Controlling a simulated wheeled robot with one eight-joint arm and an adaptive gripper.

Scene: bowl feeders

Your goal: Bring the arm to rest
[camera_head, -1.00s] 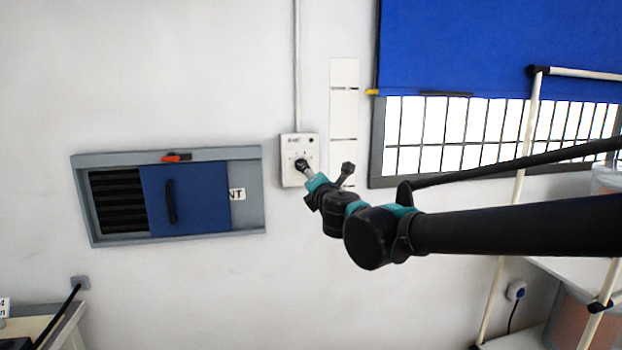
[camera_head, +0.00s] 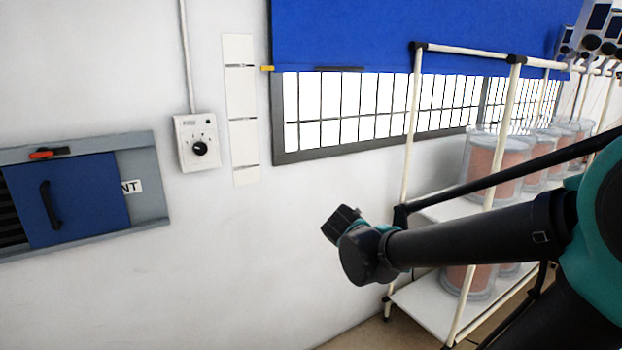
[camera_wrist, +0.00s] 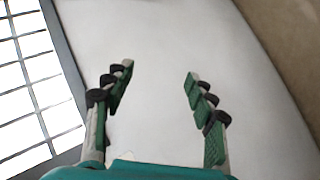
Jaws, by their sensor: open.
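My gripper shows in the wrist view (camera_wrist: 158,90) with its two green-padded fingers spread apart. Nothing is between them; pale wall lies beyond. In the head view my arm reaches in from the right, and its wrist end is in front of the bare wall, left of the shelf rack. The fingers are hidden or cannot be made out there. A white control box (camera_head: 196,142) with a black knob is on the wall to the upper left, well apart from my arm.
A blue sliding panel (camera_head: 67,199) in a grey frame is at the left. A barred window (camera_head: 345,108) under a blue blind (camera_head: 400,35) is above my arm. A rack (camera_head: 433,305) with clear containers of orange material (camera_head: 490,170) stands close at the right. The wall below the control box is clear.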

